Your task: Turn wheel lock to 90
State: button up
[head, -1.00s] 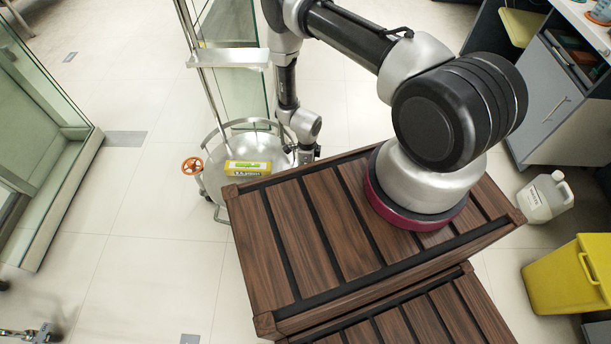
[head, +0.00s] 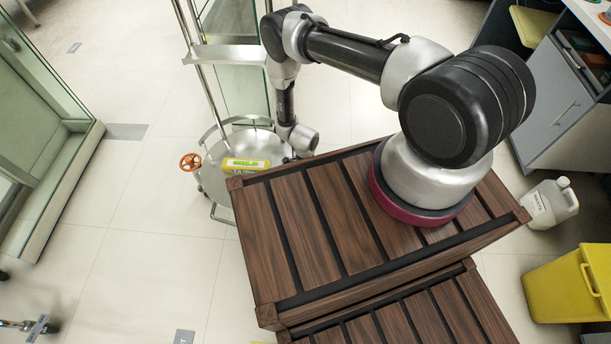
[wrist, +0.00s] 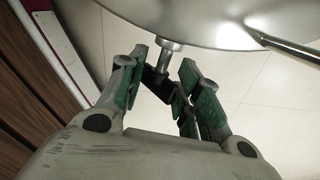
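The crate and vessel hide my gripper in the head view.
My arm stands over stacked wooden crates (head: 300,215), close to the vessel's right. A yellow box (head: 246,165) is on the vessel. A glass cabinet (head: 60,175) is at left; a white jug (head: 550,203) and yellow bin (head: 560,290) at right.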

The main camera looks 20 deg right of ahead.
grip_shut()
dwell(1.1)
jog(key=o, duration=0.7)
grip_release()
